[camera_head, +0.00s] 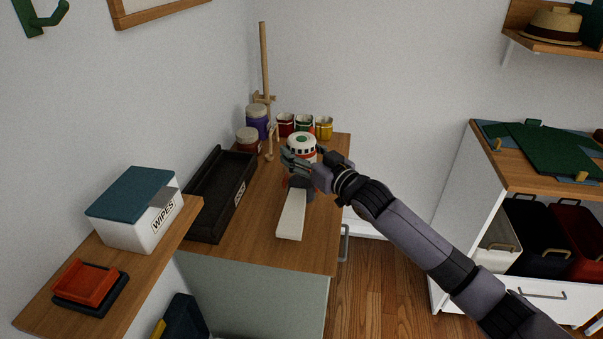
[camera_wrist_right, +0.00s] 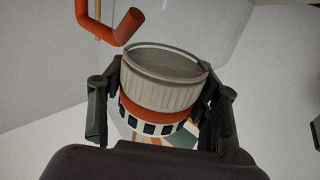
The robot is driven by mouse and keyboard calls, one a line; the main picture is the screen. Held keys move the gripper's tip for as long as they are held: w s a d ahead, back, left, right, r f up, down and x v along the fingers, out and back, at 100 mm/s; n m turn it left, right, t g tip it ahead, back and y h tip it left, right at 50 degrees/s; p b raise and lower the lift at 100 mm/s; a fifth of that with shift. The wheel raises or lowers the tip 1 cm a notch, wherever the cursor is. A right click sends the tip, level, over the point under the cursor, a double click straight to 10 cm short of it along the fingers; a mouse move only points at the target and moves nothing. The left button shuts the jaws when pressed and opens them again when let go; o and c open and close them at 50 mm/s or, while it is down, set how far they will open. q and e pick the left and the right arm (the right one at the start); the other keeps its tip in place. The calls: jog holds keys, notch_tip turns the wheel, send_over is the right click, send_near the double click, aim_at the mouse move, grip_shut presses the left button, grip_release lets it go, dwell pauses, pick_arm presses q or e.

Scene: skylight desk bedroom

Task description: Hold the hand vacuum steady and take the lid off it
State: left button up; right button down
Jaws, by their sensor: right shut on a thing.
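The hand vacuum (camera_head: 291,214) appears to lie on the wooden desk, its long cream part toward the front and a dark part behind it, partly hidden by my right arm. My right gripper (camera_head: 290,160) is over its far end. In the right wrist view, my right gripper (camera_wrist_right: 163,110) is shut on a round, ribbed, beige piece (camera_wrist_right: 160,88), seemingly the lid, with a finger on each side. An orange ring and a white band with dark squares show just below it; I cannot tell whether they touch it. My left gripper is not in view.
A black tray (camera_head: 222,195) lies left of the vacuum. A wipes box (camera_head: 128,222) sits on the left shelf. The desk's front is clear.

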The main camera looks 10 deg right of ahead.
jog(key=shift+f, duration=3.15)
jog(key=c, duration=1)
grip_release()
jog(key=shift+f, duration=0.35)
jog(key=o, duration=0.5)
jog(key=shift+s+r, duration=0.1)
